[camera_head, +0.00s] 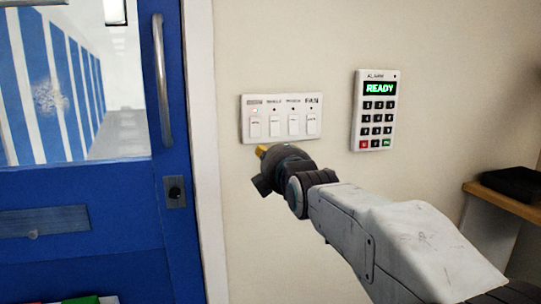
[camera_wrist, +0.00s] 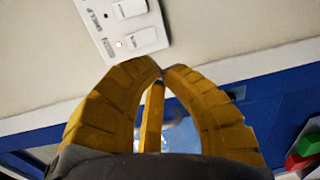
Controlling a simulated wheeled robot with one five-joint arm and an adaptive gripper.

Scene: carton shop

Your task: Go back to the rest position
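My gripper (camera_head: 262,151) is just below the left end of a white switch panel (camera_head: 282,101) on the wall. In the wrist view its yellow fingers (camera_wrist: 163,72) meet at the tips, with nothing held between them. The panel has several white rocker switches, and a small light glows above the leftmost one (camera_head: 255,127). Part of the panel also shows in the wrist view (camera_wrist: 150,38), beyond the fingertips. I cannot tell from the frames whether the fingertips touch the wall.
A keypad (camera_head: 374,110) reading "READY" hangs to the right of the panel. A blue door (camera_head: 110,220) with a metal handle (camera_head: 162,80) stands at the left. A wooden shelf (camera_head: 505,201) with a dark object is at the right.

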